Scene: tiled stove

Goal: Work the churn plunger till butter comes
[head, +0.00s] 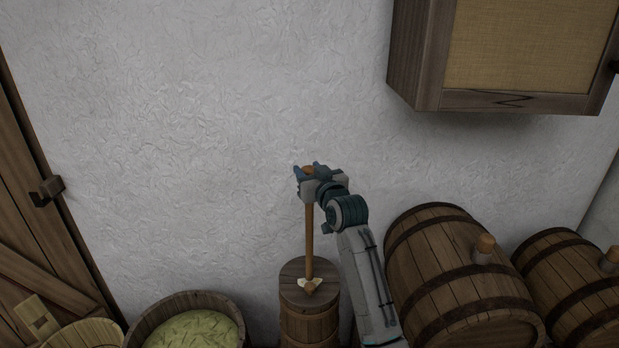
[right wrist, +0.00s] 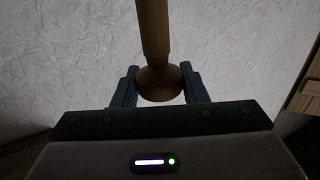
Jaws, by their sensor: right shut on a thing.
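The wooden churn (head: 309,323) stands upright against the white wall, with its lid (head: 325,284) on. The plunger (head: 309,238) is a long wooden rod that rises from the middle of the lid, nearly upright. Pale bits (head: 303,283) lie around the rod's foot on the lid. My right gripper (head: 308,170) is shut on the plunger's top end, well above the lid. The right wrist view shows the rounded knob of the plunger (right wrist: 160,83) between the two blue fingers. The inside of the churn is hidden. My left gripper is not in view.
Two barrels (head: 450,285) lie to the right of my right arm. A wall cabinet (head: 500,100) hangs above them at the upper right. A tub of greenish stuff (head: 137,331) stands left of the churn, and a wooden door (head: 35,220) is at the far left.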

